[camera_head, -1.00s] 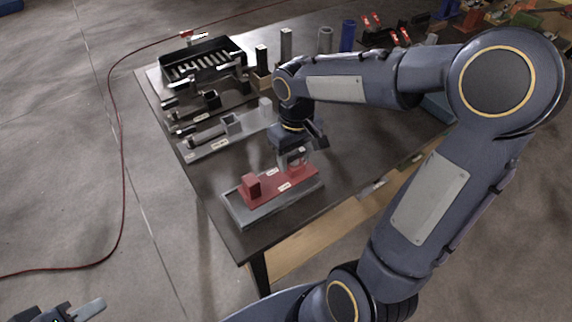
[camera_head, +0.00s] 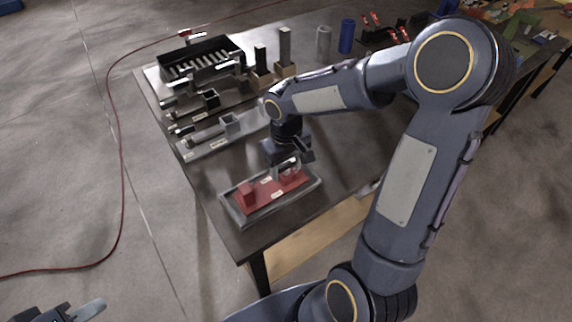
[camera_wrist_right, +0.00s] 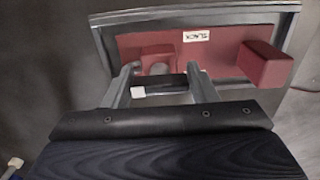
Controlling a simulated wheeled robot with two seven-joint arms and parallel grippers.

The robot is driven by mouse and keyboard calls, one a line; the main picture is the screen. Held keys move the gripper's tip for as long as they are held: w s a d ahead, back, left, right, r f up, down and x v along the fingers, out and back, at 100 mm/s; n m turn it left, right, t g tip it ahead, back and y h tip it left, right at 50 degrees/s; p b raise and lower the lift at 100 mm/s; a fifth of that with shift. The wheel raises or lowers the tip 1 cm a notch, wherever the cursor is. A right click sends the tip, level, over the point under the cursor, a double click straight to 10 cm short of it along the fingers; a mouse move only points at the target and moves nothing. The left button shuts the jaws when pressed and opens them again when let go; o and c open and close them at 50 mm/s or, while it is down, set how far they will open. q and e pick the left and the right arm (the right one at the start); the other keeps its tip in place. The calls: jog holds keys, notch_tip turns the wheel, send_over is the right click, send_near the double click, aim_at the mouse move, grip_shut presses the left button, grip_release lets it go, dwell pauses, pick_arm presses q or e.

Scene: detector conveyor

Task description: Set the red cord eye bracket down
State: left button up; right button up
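The red cord eye bracket (camera_head: 268,193) lies in a shallow grey tray (camera_head: 243,222) at the table's near corner. It has a raised block at each end and a white label; it also shows in the right wrist view (camera_wrist_right: 222,52). My right gripper (camera_head: 287,170) is over the bracket's right-hand end. In the wrist view its fingers (camera_wrist_right: 163,70) are spread, with the notched red block (camera_wrist_right: 157,55) between their tips and a gap at the right finger. My left gripper (camera_head: 78,312) is at the bottom left, away from the table and partly cut off.
Behind the tray are a grey fixture (camera_head: 212,132), a dark fixture (camera_head: 195,105) and a black slotted rack (camera_head: 202,62). Upright posts and a blue cylinder (camera_head: 347,36) stand farther back. The dark tabletop (camera_head: 345,150) right of the tray is clear.

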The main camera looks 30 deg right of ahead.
jog(key=o, duration=0.4)
jog(key=shift+c, duration=0.2)
jog(key=shift+r, duration=0.1)
notch_tip(320, 180, up, 12)
jog(key=s+a+m+t+y, duration=0.2)
jog(key=s+a+t+y, duration=0.1)
jog(key=s, duration=1.4)
jog(key=shift+a+f+m+t+y+p, duration=0.35)
jog(key=shift+a+t, duration=0.25)
jog(key=shift+t, duration=0.7)
